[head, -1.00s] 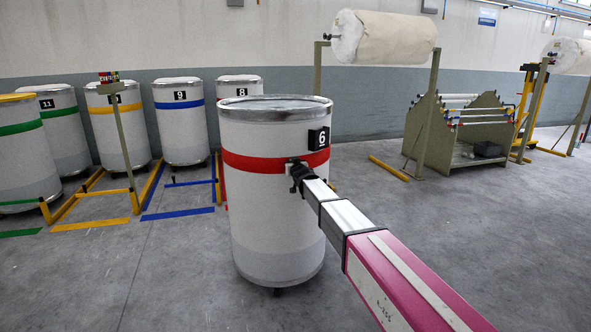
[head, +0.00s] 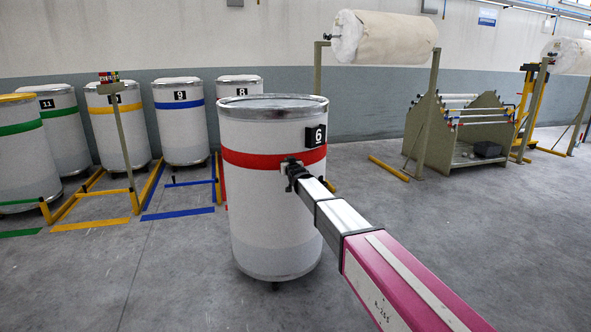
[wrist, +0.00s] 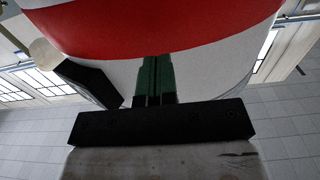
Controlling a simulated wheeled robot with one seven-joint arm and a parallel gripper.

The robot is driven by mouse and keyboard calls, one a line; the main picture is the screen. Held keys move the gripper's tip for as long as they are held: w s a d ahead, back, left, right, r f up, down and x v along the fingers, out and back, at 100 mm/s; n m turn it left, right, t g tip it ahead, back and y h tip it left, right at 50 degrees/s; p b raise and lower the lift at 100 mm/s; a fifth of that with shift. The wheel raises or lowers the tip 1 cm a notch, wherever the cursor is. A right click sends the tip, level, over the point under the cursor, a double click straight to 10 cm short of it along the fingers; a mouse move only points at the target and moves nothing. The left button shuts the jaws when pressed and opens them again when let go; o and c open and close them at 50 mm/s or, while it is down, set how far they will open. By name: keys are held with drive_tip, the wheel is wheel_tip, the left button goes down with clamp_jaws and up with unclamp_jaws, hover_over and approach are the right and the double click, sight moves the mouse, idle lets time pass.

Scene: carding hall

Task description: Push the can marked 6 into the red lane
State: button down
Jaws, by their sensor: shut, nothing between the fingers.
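The can marked 6 (head: 268,215) stands upright on the floor in the middle of the head view, white with a red band and a metal rim. A black plate with the 6 (head: 315,135) is on its upper right side. My gripper (head: 287,168) is shut and empty, its tip at the can's side along the red band; it seems to touch. In the wrist view the shut fingers (wrist: 155,78) point at the white wall just by the red band (wrist: 160,30). A thin strip of red (head: 223,180) shows behind the can; the rest of that lane is hidden.
Cans 9 (head: 182,125) and 8 (head: 238,86) and others stand along the back wall. Blue floor tape (head: 178,213), yellow rails (head: 135,200) and a post (head: 122,130) lie to the left. A roll stand (head: 432,120) is at right.

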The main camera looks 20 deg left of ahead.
drive_tip(key=s, duration=0.7)
drive_tip(key=shift+w, duration=0.1)
